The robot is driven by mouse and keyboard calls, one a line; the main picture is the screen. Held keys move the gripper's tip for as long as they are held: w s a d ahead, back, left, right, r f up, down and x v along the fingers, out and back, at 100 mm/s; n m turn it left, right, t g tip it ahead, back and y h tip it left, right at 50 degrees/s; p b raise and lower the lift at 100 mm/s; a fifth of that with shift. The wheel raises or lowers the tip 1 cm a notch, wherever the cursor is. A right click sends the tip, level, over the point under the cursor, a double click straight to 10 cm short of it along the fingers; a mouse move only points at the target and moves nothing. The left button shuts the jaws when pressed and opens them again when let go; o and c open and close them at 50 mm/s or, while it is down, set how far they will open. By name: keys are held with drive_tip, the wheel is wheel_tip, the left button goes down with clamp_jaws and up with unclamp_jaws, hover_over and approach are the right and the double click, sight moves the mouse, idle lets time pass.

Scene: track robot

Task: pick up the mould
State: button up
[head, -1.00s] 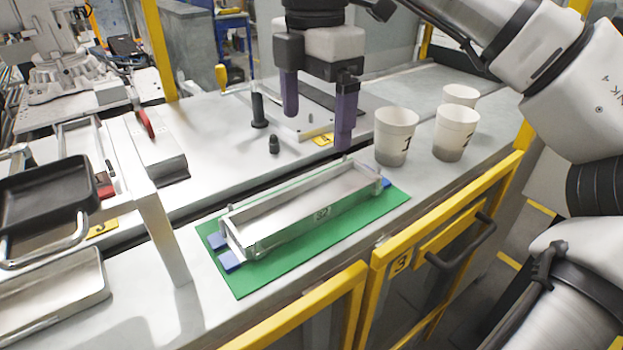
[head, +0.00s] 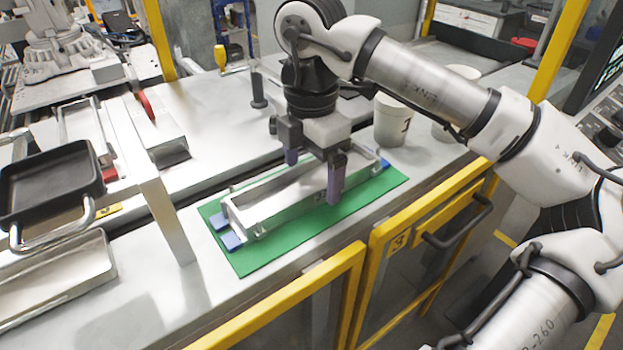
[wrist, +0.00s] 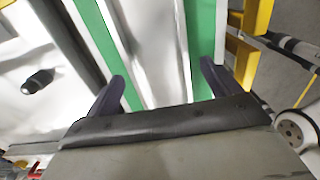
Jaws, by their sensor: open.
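The mould (head: 262,209) is a long, silvery, open rectangular trough with blue tabs at its ends. It lies on a green mat (head: 250,262) on the bench. My gripper (head: 314,172) is above the right half of the mould, pointing down, with its two purple fingers spread apart, one on the far side and one on the near side. In the wrist view the mould (wrist: 146,50) runs between the open fingers (wrist: 160,85). I cannot tell whether the fingertips reach below its rim. My gripper hides part of the mould.
White cups (head: 393,122) stand on the bench behind and right of my gripper. A black pan (head: 48,185) and a metal tray (head: 60,275) are at the left, beside an upright post (head: 168,220). A yellow-framed cabinet front (head: 330,290) edges the bench.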

sight(311, 184)
drive_tip(key=shift+f, duration=0.65)
drive_tip(key=c, duration=1.8)
drive_tip(key=shift+o, duration=0.2)
drive_tip(key=shift+r, duration=0.1)
wheel_tip(311, 184, up, 20)
drive_tip(key=p, duration=0.2)
